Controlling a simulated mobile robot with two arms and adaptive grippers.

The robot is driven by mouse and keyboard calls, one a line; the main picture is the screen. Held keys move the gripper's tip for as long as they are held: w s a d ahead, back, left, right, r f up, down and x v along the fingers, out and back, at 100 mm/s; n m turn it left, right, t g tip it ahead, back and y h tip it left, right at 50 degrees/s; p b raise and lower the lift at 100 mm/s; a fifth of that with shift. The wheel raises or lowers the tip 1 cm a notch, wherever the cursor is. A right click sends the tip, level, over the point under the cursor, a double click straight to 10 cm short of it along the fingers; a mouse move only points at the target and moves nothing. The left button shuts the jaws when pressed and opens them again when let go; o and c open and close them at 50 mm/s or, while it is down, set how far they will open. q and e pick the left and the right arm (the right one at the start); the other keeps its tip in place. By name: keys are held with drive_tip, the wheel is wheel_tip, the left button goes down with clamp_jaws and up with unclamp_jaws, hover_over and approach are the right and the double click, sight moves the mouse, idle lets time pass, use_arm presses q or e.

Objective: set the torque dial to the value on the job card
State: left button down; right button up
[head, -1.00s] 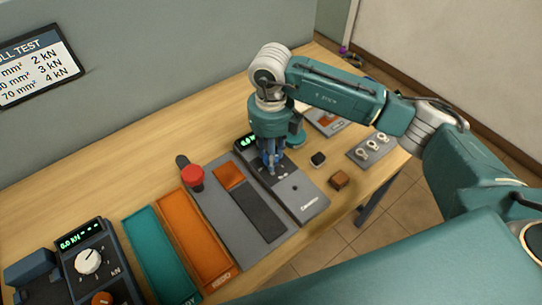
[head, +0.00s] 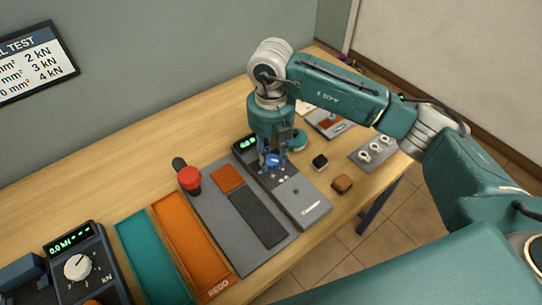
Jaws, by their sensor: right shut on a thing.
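A dark grey tool unit (head: 303,203) with a small green display (head: 248,143) lies on the table. My right gripper (head: 271,163) points down over its upper half and is shut on a small blue knob (head: 273,160), which I take to be the torque dial. The fingers cover most of the knob, so its pointer and scale cannot be read. The display digits are too small to read. My left gripper is not in view.
Small black (head: 320,162) and brown (head: 342,183) blocks and a plate of lugs (head: 372,150) lie right.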

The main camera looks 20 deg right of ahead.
sight(271, 159)
drive_tip(key=shift+w+r, duration=0.1)
drive_tip(key=shift+r, duration=0.05)
drive_tip(key=o, duration=1.2)
drive_tip(key=shift+c, duration=0.2)
wheel_tip(271, 159, up, 12)
